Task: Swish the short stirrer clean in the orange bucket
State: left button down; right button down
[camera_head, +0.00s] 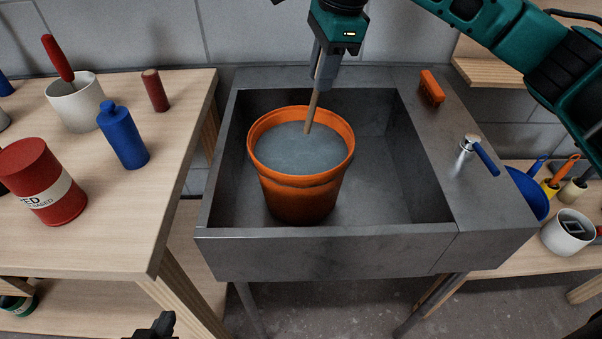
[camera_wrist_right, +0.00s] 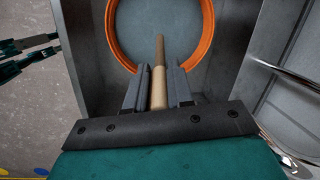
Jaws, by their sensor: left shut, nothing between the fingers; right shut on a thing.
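The orange bucket (camera_head: 300,195) stands upright in the grey sink and is filled with greyish liquid (camera_head: 290,150). My right gripper (camera_head: 325,80) is above the bucket's far side, shut on the short wooden stirrer (camera_head: 312,112). The stirrer points down, and its lower end meets the liquid near the far right of the rim in the head view. In the right wrist view the stirrer (camera_wrist_right: 158,85) sits between the two fingers, over the bucket (camera_wrist_right: 208,30). Whether its tip is under the surface is hard to tell. My left gripper (camera_head: 160,325) is at the bottom edge, shut and empty, mostly cut off.
The sink (camera_head: 330,245) has a tap with a blue lever (camera_head: 486,158) and an orange block (camera_head: 431,88) on its right ledge. The left bench (camera_head: 110,215) holds a red can (camera_head: 40,182), a blue bottle (camera_head: 123,135) and a white pot (camera_head: 77,103).

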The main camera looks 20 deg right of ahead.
jog(key=shift+r, duration=0.1)
dwell(0.4)
jog(key=p+v, duration=0.2)
jog(key=v, duration=0.1)
jog(key=shift+w+a, duration=0.25)
jog(key=shift+p+v, duration=0.35)
jog(key=shift+v, duration=0.55)
jog(key=shift+w+a, duration=0.1)
jog(key=shift+a, duration=0.05)
